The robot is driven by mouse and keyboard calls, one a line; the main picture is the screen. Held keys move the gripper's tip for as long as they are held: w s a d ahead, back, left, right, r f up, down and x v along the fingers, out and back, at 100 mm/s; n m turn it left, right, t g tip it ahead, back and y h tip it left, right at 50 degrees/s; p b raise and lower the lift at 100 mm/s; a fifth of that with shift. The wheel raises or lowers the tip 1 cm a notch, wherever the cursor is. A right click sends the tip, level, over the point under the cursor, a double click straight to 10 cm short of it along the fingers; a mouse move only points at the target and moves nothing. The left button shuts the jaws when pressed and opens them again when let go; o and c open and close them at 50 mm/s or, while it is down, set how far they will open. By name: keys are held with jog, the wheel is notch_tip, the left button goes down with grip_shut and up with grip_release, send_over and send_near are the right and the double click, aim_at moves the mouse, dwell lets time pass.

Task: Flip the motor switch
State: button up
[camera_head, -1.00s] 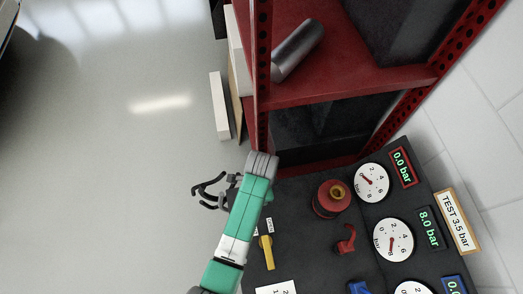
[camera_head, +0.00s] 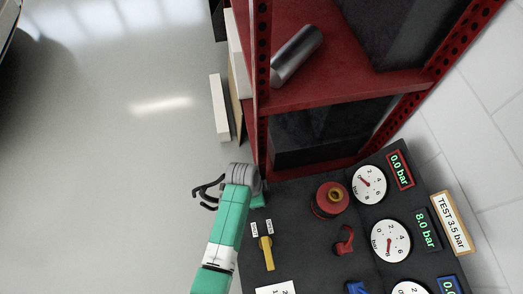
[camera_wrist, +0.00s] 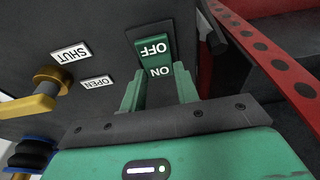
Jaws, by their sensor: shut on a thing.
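The motor switch (camera_wrist: 154,50) is a green rocker marked OFF and ON, set in a dark panel face in the wrist view. My gripper (camera_wrist: 159,78) is right at it, with one green finger at each side of the ON end. The fingers are shut on the switch, though the exact contact is hard to see. In the head view my arm hides the switch, and only a small green part of my gripper (camera_head: 258,201) shows by the bench corner.
A yellow valve lever (camera_wrist: 35,104) beside the SHUT (camera_wrist: 70,52) and OPEN (camera_wrist: 97,82) labels is at left. A red rack post (camera_wrist: 265,50) stands close at right. On the bench are a red fitting (camera_head: 331,199), a red lever (camera_head: 344,241) and gauges (camera_head: 390,241).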

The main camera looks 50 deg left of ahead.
jog(key=shift+s+a+r+t+h, duration=0.15)
jog(key=shift+t+h, duration=0.25)
jog(key=shift+t, duration=0.4)
jog(key=o, duration=1)
jog(key=p+v, duration=0.3)
jog(key=v, duration=0.5)
